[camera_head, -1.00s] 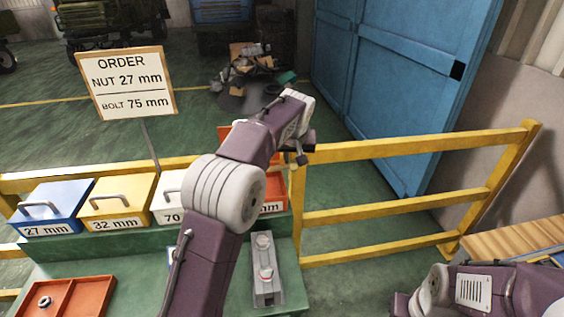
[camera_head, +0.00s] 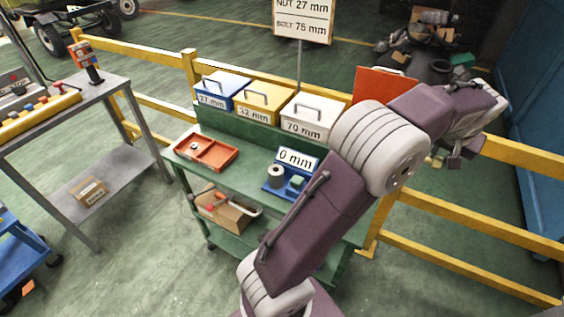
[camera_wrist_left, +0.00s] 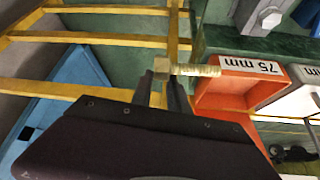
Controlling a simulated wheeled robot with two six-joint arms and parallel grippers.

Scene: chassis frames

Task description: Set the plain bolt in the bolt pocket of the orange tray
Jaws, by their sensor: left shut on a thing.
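My left gripper (camera_head: 458,152) is shut on the plain bolt (camera_wrist_left: 195,70), which lies crosswise between its fingertips (camera_wrist_left: 163,85) in the left wrist view, hex head to the left and threaded shank to the right. The bolt is in the air, beside the open orange 75 mm bin (camera_wrist_left: 225,92). In the head view that bin's raised orange lid (camera_head: 385,85) shows behind my arm. The orange tray (camera_head: 222,163) lies on the green cart at its left end, well away from the gripper. A nut (camera_head: 195,146) sits in its left part; the other visible part looks empty. My right gripper is out of view.
Closed blue (camera_head: 222,88), yellow (camera_head: 262,100) and white (camera_head: 310,118) bins line the cart's back. A blue fixture with a "0 mm" sign (camera_head: 297,160) stands between tray and arm. An order sign (camera_head: 303,20) and yellow railings (camera_head: 520,155) stand behind.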

